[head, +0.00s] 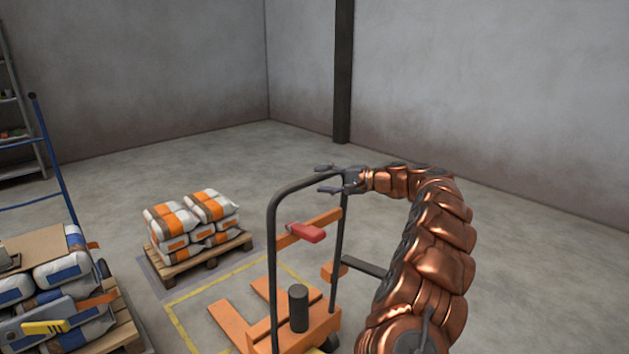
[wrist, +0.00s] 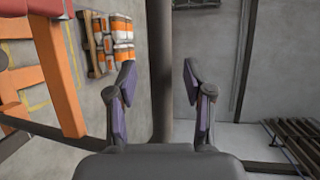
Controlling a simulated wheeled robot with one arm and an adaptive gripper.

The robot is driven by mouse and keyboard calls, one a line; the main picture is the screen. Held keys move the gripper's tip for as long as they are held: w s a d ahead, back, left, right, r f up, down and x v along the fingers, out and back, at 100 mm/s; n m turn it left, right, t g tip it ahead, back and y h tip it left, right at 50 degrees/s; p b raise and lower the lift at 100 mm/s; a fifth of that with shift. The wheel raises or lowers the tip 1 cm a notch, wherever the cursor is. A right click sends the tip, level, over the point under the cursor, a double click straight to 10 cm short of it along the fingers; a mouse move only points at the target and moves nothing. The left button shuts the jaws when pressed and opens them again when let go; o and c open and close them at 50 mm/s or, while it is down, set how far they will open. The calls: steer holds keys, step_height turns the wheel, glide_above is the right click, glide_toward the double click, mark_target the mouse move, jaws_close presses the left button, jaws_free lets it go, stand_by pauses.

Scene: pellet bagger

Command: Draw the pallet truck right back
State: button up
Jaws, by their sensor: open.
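The pallet truck (head: 262,332) is orange, with forks on the floor and a tall dark hoop handle (head: 272,245). My gripper (head: 323,178) is at the top right of that hoop in the head view, its fingers spread to the left. In the wrist view my gripper (wrist: 158,78) is open, and a dark bar of the handle (wrist: 160,50) runs between the two fingers in the picture. The fingers do not touch the bar. How deep the bar sits between them, I cannot tell.
A pallet of orange-and-white sacks (head: 190,225) stands behind the truck, left. Another pallet with blue-and-white sacks (head: 60,270) is at lower left. A yellow floor line (head: 190,292) runs by the forks. Floor towards the right wall (head: 490,90) and dark post (head: 343,80) is clear.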

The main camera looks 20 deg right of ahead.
steer(key=shift+x, duration=1.6)
jaws_close()
